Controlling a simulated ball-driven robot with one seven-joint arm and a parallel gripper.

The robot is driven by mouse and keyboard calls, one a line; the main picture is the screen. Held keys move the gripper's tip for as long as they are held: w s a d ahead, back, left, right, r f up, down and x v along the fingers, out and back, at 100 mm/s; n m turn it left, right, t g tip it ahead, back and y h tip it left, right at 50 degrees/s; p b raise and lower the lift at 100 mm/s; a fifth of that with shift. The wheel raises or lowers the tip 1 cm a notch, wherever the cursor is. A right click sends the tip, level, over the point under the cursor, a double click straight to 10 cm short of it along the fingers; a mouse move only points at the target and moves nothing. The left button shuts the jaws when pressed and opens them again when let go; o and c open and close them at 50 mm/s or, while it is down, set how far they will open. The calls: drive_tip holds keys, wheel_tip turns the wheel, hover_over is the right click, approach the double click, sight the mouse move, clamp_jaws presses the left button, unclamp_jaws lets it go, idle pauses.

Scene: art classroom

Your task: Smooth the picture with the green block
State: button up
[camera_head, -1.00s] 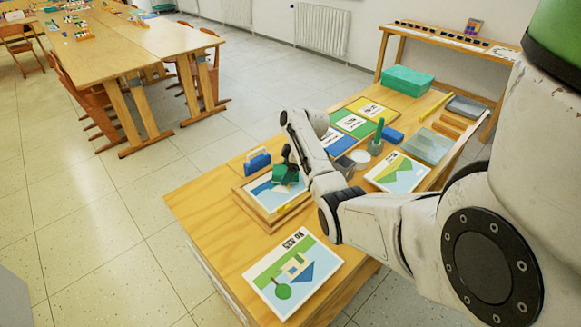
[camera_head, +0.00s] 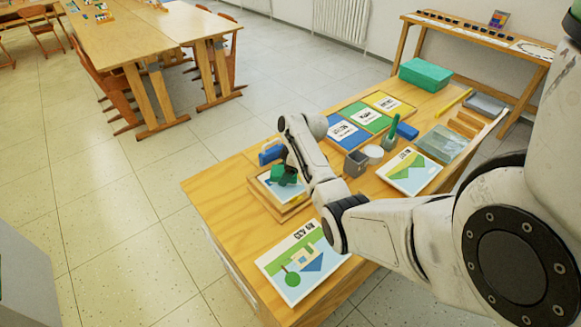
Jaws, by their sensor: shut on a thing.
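My gripper (camera_head: 288,168) is at the wooden frame (camera_head: 262,200) on the near left part of the table, shut on the green block (camera_head: 283,176). The green block is over the upper middle of the picture (camera_head: 277,191) in that frame. The picture shows blue and white areas; my arm hides its right part. I cannot tell whether the block touches the picture.
A blue-handled tool (camera_head: 271,153) stands at the frame's far edge. A house picture card (camera_head: 302,263) lies nearer on the table (camera_head: 235,222). A dark grey box (camera_head: 356,164), a green-handled stamp (camera_head: 391,134) and a mountain picture (camera_head: 409,171) lie to the right.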

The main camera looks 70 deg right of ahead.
sight(274, 176)
drive_tip(key=shift+w+a+p, duration=0.45)
drive_tip(key=shift+w+a, duration=0.05)
drive_tip(key=shift+a, duration=0.35)
drive_tip(key=shift+w+a+p, duration=0.45)
drive_tip(key=shift+w+a, duration=0.05)
drive_tip(key=shift+a, duration=0.3)
drive_tip(key=shift+w+a+f, duration=0.1)
drive_tip(key=shift+c, duration=0.5)
drive_tip(key=shift+w+a+r+p, duration=0.1)
drive_tip(key=shift+r+p, duration=0.5)
drive_tip(key=shift+r, duration=0.05)
drive_tip(key=shift+c, duration=0.9)
drive_tip(key=shift+w+a+r+p, duration=0.1)
drive_tip(key=shift+a+r+p, duration=0.1)
drive_tip(key=shift+r+p, duration=0.6)
drive_tip(key=shift+s+d+r+p, duration=0.1)
drive_tip(key=shift+d+r+p, duration=0.1)
drive_tip(key=shift+r+p, duration=0.5)
drive_tip(key=shift+s+d+r+p, duration=0.15)
drive_tip(key=shift+r+p, duration=0.1)
drive_tip(key=shift+r, duration=0.7)
drive_tip(key=shift+r, duration=1.5)
